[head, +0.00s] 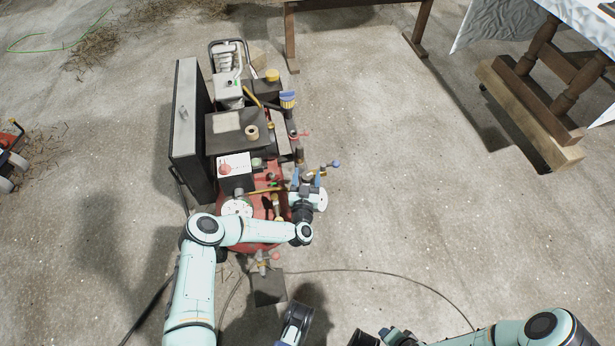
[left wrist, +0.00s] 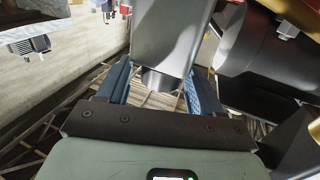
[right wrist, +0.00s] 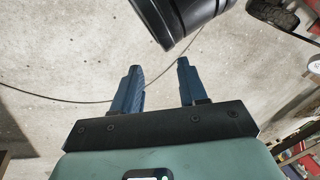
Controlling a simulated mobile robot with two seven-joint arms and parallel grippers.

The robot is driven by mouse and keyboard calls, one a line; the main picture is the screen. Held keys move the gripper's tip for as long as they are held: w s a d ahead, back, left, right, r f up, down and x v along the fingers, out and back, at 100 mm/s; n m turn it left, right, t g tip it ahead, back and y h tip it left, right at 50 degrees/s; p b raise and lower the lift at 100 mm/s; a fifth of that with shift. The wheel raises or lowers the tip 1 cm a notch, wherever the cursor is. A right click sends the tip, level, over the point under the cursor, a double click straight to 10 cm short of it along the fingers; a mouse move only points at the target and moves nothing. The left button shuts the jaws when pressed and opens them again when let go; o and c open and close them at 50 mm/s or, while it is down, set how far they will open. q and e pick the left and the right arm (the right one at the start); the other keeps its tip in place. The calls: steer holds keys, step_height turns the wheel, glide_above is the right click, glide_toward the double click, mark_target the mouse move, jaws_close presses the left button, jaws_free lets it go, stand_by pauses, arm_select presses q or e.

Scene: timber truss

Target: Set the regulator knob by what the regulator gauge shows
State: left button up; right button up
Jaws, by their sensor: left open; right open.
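My left gripper (head: 307,177) is open at the right side of the red compressor (head: 262,233), with its blue fingers pointing away. In the left wrist view a grey metal body (left wrist: 165,40) with a dark round stub (left wrist: 158,82) lies between or just beyond the open fingers (left wrist: 160,88); I cannot tell whether they touch it or whether it is the regulator knob. I cannot tell which is the regulator gauge, and no reading is legible. My right gripper (right wrist: 160,85) is open and empty over the floor.
A tall black panel (head: 187,115) stands along the compressor's left side. A blue-ended handle (head: 335,164) and a red handle (head: 301,135) stick out on the right. A thin hose or cable (head: 385,273) curves across the floor.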

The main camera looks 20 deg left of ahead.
arm_select(q)
steer(key=shift+w+a, duration=0.1)
steer(key=shift+w, duration=0.15)
arm_select(e)
steer(key=shift+w, duration=0.1)
arm_select(q)
steer(key=c, duration=0.9)
steer(key=shift+r+n+g+y+p, duration=0.2)
steer(key=shift+n+g+y+p, duration=0.1)
steer(key=shift+n+y+p, duration=0.25)
steer(key=shift+c, duration=0.2)
steer(key=shift+n+g+y, duration=0.4)
steer(key=shift+n+y, duration=0.05)
steer(key=shift+y, duration=0.4)
steer(key=shift+f+n+g+y, duration=0.1)
steer(key=shift+n+g+y, duration=0.25)
steer(key=shift+y, duration=0.25)
steer(key=shift+n+g+y, duration=0.45)
steer(key=shift+n+y, duration=0.25)
steer(key=shift+n, duration=0.05)
steer(key=shift+f+n+g+y+b, duration=0.1)
steer(key=shift+n+g+y+b, duration=0.35)
steer(key=shift+n+g+y, duration=0.6)
arm_select(e)
steer(key=shift+s, duration=0.2)
arm_select(q)
steer(key=shift+y, duration=0.25)
